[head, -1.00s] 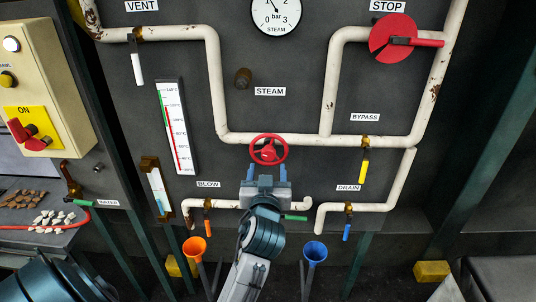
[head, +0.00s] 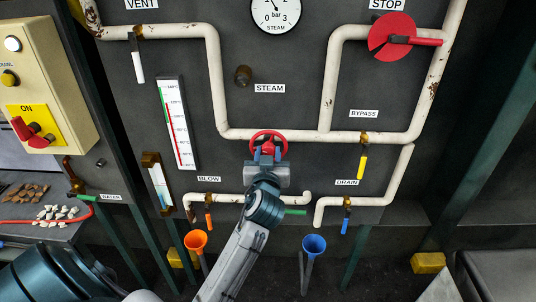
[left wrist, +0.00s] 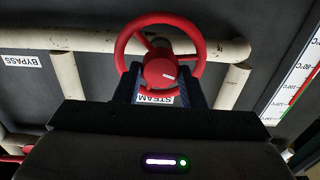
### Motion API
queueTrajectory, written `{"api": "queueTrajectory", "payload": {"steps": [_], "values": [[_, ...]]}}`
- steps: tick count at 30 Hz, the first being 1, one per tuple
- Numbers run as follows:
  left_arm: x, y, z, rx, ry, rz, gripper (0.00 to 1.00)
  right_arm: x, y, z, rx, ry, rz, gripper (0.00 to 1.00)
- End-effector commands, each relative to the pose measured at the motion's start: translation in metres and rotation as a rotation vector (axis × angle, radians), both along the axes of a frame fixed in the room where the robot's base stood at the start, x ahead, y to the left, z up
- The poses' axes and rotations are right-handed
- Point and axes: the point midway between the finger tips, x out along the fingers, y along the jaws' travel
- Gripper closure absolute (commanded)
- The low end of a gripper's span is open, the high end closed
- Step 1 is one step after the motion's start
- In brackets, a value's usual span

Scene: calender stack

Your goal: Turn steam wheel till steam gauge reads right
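The red steam wheel (head: 268,137) sits on the grey panel below the STEAM label. It fills the upper middle of the left wrist view (left wrist: 160,68), with a white mark on its hub. My left gripper (head: 267,157) is at the wheel's lower part. In the left wrist view its two dark fingers (left wrist: 162,88) stand apart on either side of the hub, with gaps beside it. I cannot tell whether they touch the rim. The round steam gauge (head: 276,15) is cut off at the top edge, and its needle reading cannot be told. My right gripper is out of view.
White pipes (head: 215,80) run around the wheel. A yellow bypass handle (head: 363,168), an orange blow handle (head: 209,219) and a blue drain handle (head: 345,226) hang nearby. The red stop disc (head: 392,36) is at upper right. Orange (head: 196,240) and blue (head: 314,245) funnels stand below.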

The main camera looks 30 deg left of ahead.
Motion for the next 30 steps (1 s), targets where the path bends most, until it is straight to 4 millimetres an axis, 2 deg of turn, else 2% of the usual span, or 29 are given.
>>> {"api": "queueTrajectory", "payload": {"steps": [5, 16, 27, 28, 30], "values": [[0.000, 0.000, 0.000, 0.035, 0.021, 0.000, 0.86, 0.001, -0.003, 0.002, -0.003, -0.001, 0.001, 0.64], [0.001, -0.001, 0.001, 0.332, 0.203, 0.001, 0.86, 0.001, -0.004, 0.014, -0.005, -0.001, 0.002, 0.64], [0.001, -0.001, 0.000, 0.365, 0.222, 0.000, 0.86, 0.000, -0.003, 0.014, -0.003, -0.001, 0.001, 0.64], [0.001, -0.001, 0.000, 0.364, 0.222, 0.000, 0.60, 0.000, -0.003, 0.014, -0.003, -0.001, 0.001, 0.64], [0.001, -0.001, 0.000, 0.364, 0.222, 0.000, 0.46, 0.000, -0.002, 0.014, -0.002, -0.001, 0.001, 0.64]]}}
